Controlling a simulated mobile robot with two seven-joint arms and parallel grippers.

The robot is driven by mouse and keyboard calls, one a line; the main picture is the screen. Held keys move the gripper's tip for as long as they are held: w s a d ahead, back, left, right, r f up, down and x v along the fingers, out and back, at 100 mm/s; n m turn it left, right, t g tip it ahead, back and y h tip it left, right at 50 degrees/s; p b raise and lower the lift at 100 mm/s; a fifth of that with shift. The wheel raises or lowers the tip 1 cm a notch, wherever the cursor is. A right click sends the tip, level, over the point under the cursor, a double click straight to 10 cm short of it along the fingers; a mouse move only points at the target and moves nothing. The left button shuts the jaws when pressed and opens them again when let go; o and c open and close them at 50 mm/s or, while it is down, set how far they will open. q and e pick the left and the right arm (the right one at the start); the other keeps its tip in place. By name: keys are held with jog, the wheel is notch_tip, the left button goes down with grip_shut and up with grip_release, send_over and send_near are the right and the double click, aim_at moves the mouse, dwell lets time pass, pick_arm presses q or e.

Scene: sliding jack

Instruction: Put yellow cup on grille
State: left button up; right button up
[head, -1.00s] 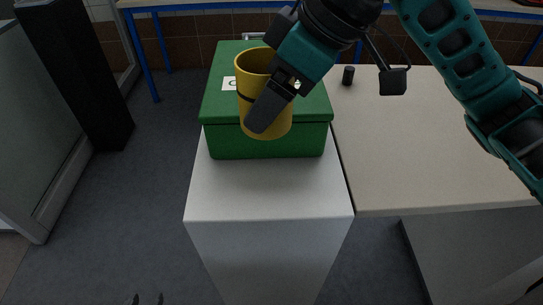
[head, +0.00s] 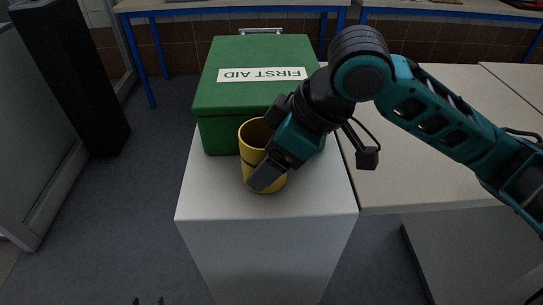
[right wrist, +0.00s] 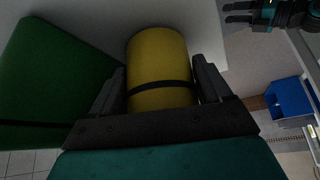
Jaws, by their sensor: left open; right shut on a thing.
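The yellow cup (head: 251,134) is upright, at or just above the white stand top, directly in front of the green box. A dark band runs around it. My right gripper (head: 262,172) is shut on the cup, one finger across its front. In the right wrist view the cup (right wrist: 157,62) sits between both fingers (right wrist: 160,88). I cannot tell whether its base touches the stand. Tips of my left gripper (head: 148,301) show at the head view's bottom edge; it appears open and empty, away from the cup. I cannot make out a grille clearly.
A green first-aid box (head: 225,99) covers the back of the white stand (head: 310,192). A pale table (head: 400,190) adjoins on the right. Front stand space is clear. A blue bin (right wrist: 290,98) shows in the right wrist view.

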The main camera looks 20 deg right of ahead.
jog(key=shift+f, duration=0.1)
jog(key=o, duration=0.8)
jog(key=shift+c, duration=0.2)
